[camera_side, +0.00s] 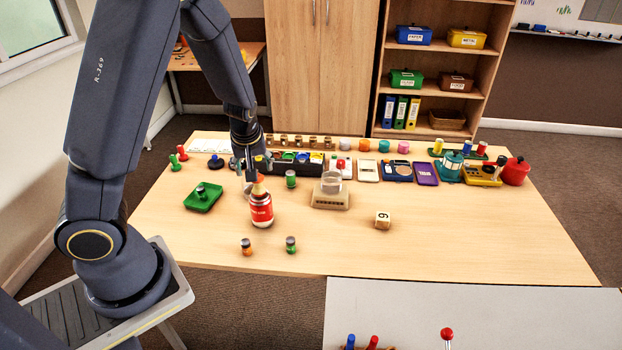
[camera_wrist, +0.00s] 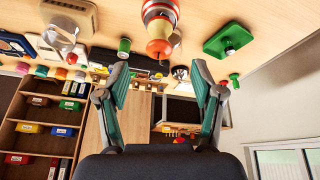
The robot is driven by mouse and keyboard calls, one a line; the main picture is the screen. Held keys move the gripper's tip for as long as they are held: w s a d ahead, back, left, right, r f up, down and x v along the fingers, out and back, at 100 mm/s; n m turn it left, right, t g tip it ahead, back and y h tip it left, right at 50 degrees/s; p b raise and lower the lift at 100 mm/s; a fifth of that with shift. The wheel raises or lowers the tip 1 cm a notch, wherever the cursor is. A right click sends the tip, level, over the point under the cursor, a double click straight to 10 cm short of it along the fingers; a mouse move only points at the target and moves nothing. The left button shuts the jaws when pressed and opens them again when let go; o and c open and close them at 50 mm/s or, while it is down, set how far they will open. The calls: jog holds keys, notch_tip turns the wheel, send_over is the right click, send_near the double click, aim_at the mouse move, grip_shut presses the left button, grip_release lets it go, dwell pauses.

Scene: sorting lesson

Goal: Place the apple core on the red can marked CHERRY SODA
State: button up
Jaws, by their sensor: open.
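The red can (camera_side: 261,211) with white lettering stands upright on the wooden table, left of centre. The lettering is too small to read surely. A pale yellowish piece with a reddish end, apparently the apple core (camera_side: 258,187), stands on top of the can and touches it. In the wrist view the can (camera_wrist: 160,10) is at the top edge, with the core (camera_wrist: 159,46) in line below it. My gripper (camera_wrist: 161,74) is open and empty, its teal-padded fingers apart with the core just beyond the tips. In the side view the fingers are close to the core, partly hidden.
A green tray (camera_side: 203,200) with a small knobbed piece lies left of the can. A green jar (camera_side: 291,178) and a beige scale (camera_side: 331,199) stand to the right. Two small jars (camera_side: 246,246) (camera_side: 291,244) stand in front. The table's right front is mostly clear.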

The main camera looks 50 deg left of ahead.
jog(key=s+d+r+m+t+h, duration=0.1)
jog(key=s+d+r+m+h, duration=0.15)
jog(key=d+r, duration=0.35)
jog(key=s+d+r+m+t+h, duration=0.1)
jog(key=s+d+r+m+h, duration=0.15)
jog(key=d+r, duration=0.35)
jog(key=s+d+r+m+t+y, duration=0.1)
jog(key=s+d+r+m, duration=0.4)
jog(key=s+r+m, duration=0.2)
jog(key=shift+s+r+m, duration=0.2)
jog(key=shift+s+m, duration=0.2)
jog(key=shift+s, duration=0.5)
